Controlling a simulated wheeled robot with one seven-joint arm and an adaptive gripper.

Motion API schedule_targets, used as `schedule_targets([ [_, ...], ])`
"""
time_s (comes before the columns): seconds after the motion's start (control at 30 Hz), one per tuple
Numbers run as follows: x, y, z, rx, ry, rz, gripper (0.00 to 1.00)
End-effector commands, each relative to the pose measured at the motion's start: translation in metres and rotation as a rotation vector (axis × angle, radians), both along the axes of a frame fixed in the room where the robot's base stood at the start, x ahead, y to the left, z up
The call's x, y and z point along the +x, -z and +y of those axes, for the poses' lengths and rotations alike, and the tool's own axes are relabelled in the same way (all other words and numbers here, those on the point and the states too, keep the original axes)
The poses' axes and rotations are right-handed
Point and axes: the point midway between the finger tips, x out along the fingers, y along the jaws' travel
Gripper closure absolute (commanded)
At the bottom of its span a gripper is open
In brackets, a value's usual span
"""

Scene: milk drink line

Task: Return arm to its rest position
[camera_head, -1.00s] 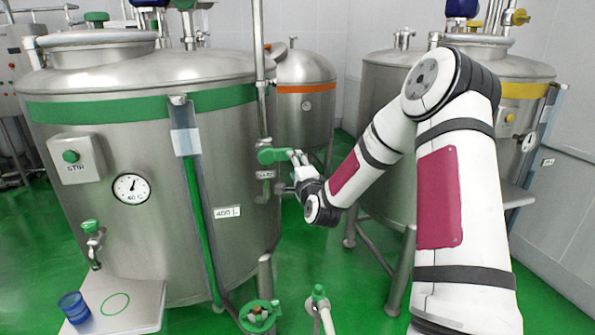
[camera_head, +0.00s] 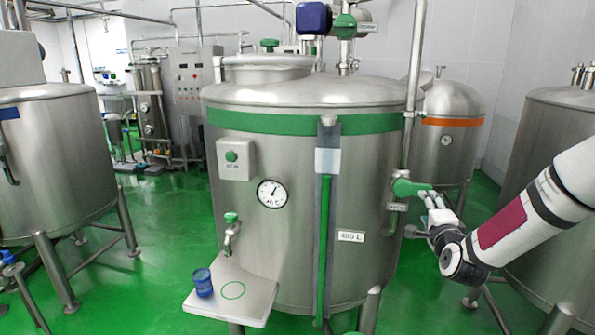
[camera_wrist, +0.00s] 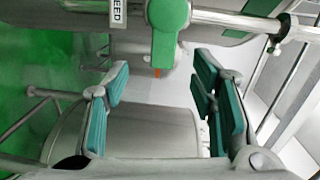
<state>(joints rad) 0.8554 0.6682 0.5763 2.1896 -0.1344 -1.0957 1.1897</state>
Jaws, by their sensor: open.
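My arm (camera_head: 527,229) reaches in from the right edge of the head view. My gripper (camera_head: 428,203) is at the right side of the green-banded tank (camera_head: 300,220), close to a green valve handle (camera_head: 408,188) on a vertical pipe. In the wrist view my gripper (camera_wrist: 160,105) is open, its two green-padded fingers spread wide with nothing between them. The green valve handle (camera_wrist: 168,38) shows just beyond the fingertips, near their middle. I cannot tell from the head view whether a finger touches it.
A blue cup (camera_head: 202,283) stands on the tank's shelf (camera_head: 262,300), beside a green ring mark. The vertical pipe (camera_head: 413,90) is close to my gripper. An orange-banded tank (camera_head: 452,105) is behind, another tank (camera_head: 545,130) at right. Green floor (camera_head: 150,290) is open at left.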

Motion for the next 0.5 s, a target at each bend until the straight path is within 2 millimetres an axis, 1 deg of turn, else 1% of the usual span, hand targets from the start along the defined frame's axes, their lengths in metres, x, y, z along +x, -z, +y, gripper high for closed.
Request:
schedule_targets([
  [0.03,0.001,-0.008,0.015,-0.058,-0.035,0.041,0.48],
  [0.13,-0.004,-0.018,0.044,-0.199,-0.109,0.164,0.48],
  [0.27,-0.021,-0.031,0.078,-0.389,-0.199,0.325,0.48],
  [0.37,-0.042,-0.042,0.100,-0.525,-0.263,0.436,0.48],
  [0.47,-0.067,-0.054,0.118,-0.650,-0.325,0.539,0.48],
  [0.5,-0.079,-0.059,0.125,-0.697,-0.349,0.579,0.48],
])
